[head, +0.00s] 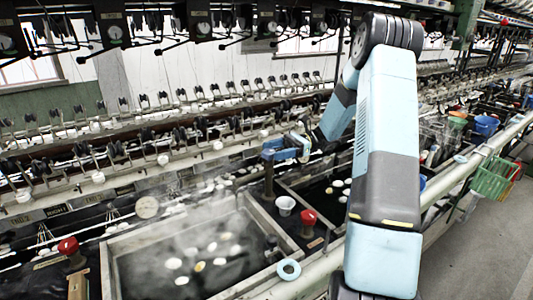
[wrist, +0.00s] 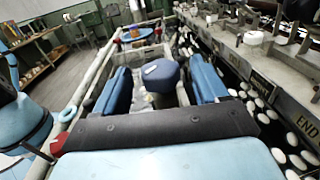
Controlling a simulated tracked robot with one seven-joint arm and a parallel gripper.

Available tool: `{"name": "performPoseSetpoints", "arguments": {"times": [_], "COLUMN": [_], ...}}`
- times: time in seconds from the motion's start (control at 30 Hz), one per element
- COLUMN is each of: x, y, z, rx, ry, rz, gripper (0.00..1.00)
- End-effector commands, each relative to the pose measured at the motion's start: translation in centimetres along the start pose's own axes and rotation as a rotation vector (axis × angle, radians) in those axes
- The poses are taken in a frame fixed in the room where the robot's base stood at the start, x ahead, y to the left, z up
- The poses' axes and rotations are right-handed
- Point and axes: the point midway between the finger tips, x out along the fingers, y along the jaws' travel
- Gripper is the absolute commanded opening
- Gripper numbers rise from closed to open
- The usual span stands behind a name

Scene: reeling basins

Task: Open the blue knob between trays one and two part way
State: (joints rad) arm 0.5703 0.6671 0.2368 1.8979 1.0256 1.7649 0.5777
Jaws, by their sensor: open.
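The blue knob (wrist: 161,76) shows in the wrist view as a rounded blue cap. It lies between the two blue fingers of my gripper (wrist: 160,70), which are apart with a gap on each side of it. In the head view my gripper (head: 279,150) is above a dark post, between the front tray (head: 108,265) and the tray to its right (head: 289,187). There the blue fingers and the knob blend together. I cannot tell whether a finger touches the knob.
Red knobs (head: 68,247) (head: 308,217) stand by the front tray's two sides. A white cup (head: 285,205) and a light blue ring (head: 289,269) are close by. A reeling frame (head: 120,160) runs behind. Steam rises over the front tray. Floor is clear at right.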

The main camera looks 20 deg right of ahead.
Motion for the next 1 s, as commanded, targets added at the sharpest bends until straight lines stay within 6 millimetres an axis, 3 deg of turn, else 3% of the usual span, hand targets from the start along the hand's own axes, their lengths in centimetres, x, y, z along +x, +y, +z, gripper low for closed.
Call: {"name": "performPoseSetpoints", "arguments": {"times": [0.2,0.43,0.63,1.0], "x": [-4.5,-7.9,-9.1,-9.3], "y": [-0.1,-0.1,-0.1,0.0], "z": [-0.1,-0.1,-0.1,-0.1], "rx": [-0.001,-0.001,-0.001,0.000], "ry": [0.001,0.000,0.001,0.000], "rz": [-0.003,-0.002,-0.001,0.000], "gripper": [0.73,0.73,0.73,0.73]}}
